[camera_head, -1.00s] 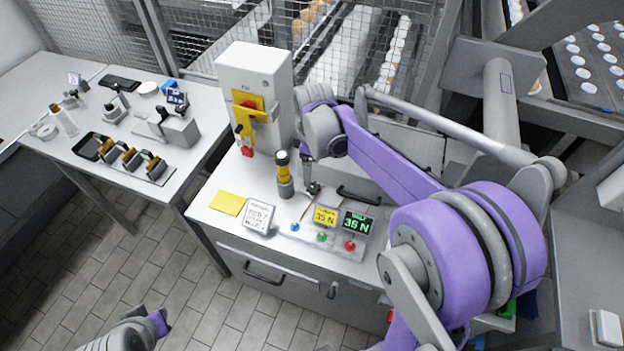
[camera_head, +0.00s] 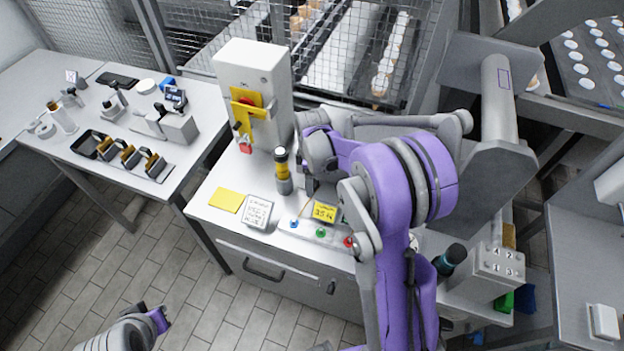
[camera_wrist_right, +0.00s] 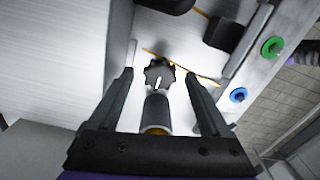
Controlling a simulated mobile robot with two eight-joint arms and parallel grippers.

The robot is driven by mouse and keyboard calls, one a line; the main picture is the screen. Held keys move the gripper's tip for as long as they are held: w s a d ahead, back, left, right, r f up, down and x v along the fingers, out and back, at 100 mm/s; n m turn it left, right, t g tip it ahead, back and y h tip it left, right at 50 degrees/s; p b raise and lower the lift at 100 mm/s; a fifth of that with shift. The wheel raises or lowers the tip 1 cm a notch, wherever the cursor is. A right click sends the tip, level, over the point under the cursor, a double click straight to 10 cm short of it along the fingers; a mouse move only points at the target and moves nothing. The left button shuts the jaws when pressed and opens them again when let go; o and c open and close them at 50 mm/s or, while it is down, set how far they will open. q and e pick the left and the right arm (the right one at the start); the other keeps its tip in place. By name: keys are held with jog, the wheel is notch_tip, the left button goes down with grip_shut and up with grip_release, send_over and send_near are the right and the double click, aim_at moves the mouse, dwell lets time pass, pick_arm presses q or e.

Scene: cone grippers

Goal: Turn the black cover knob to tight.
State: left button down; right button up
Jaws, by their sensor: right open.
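The black knob (camera_wrist_right: 158,75) has a lobed edge and a pale mark, and shows in the right wrist view between my right fingertips. My right gripper (camera_wrist_right: 159,77) is open, with one finger on each side of the knob and gaps visible. In the head view my right arm hides the knob and most of that gripper. A grey and yellow post (camera_head: 283,172) stands beside my right wrist; a grey cylinder with yellow (camera_wrist_right: 156,113), seemingly this post, shows below the knob in the wrist view. My left gripper (camera_head: 158,320) hangs low over the floor at lower left, its opening unclear.
A white cabinet with a yellow and red switch (camera_head: 247,104) stands behind the post. A yellow sheet (camera_head: 230,200), a small sign (camera_head: 257,211) and a button panel with blue (camera_head: 294,223), green (camera_head: 320,232) and red (camera_head: 348,241) buttons lie in front.

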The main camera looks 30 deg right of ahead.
jog(key=shift+f, duration=0.1)
grip_shut()
dwell(0.4)
pick_arm(q)
jog(key=shift+f, duration=0.1)
pick_arm(e)
jog(key=m+b, duration=0.2)
jog(key=m, duration=0.2)
jog(key=shift+f, duration=0.1)
jog(key=m+b, duration=0.1)
jog(key=m, duration=0.3)
jog(key=m+b, duration=0.1)
jog(key=m, duration=0.4)
jog(key=shift+b, duration=0.4)
pick_arm(q)
notch_tip(320, 180, down, 8)
jog(key=s+b, duration=0.1)
jog(key=s, duration=0.1)
jog(key=shift+s+r+g, duration=0.2)
jog(key=shift+s+g, duration=0.1)
jog(key=shift+s, duration=0.05)
pick_arm(e)
jog(key=m, duration=0.4)
jog(key=shift+m, duration=0.4)
